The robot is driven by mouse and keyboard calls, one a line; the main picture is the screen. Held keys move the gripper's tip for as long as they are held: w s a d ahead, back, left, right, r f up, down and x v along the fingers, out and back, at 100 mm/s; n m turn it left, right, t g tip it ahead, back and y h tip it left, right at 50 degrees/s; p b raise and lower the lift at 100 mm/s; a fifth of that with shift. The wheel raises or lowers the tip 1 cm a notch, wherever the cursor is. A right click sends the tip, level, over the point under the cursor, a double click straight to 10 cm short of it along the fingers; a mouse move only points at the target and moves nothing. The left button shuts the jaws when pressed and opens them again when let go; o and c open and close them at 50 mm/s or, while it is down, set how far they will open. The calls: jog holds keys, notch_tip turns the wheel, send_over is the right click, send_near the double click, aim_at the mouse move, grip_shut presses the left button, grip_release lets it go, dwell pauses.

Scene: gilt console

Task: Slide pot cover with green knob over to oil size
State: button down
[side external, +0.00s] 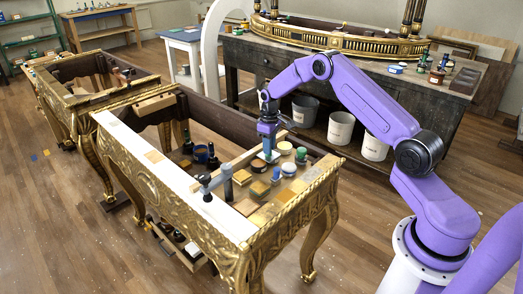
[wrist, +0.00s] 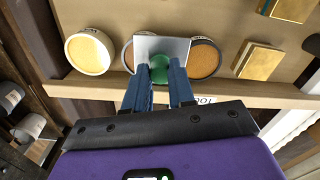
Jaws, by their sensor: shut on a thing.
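The pot cover (wrist: 175,44) shows in the wrist view as a flat pale grey plate with a round green knob (wrist: 160,68). My gripper (wrist: 161,72) has its two blue fingers on either side of the knob and is shut on it. The plate partly covers two round tan-topped tins behind it, one at its left edge and one at its right (wrist: 206,58). In the side view my gripper (side external: 268,156) points down among the small pots in the gilt console (side external: 210,212); the knob is hidden there. I cannot tell which container is the oil size.
Another round tin (wrist: 90,52) is left of the cover, and gold blocks (wrist: 258,62) are to the right. A wooden rail (wrist: 240,95) with a partly hidden label runs in front. A clamp (side external: 214,182), a green-topped jar (side external: 301,154) and several small pots stand nearby.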

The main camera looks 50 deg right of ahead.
aim_at(273, 153)
jog(key=shift+d, duration=1.1)
jog(key=c, duration=0.9)
grip_release()
jog(key=shift+c, duration=0.2)
notch_tip(273, 153, up, 17)
jog(key=shift+r, duration=0.2)
jog(key=shift+a, duration=0.1)
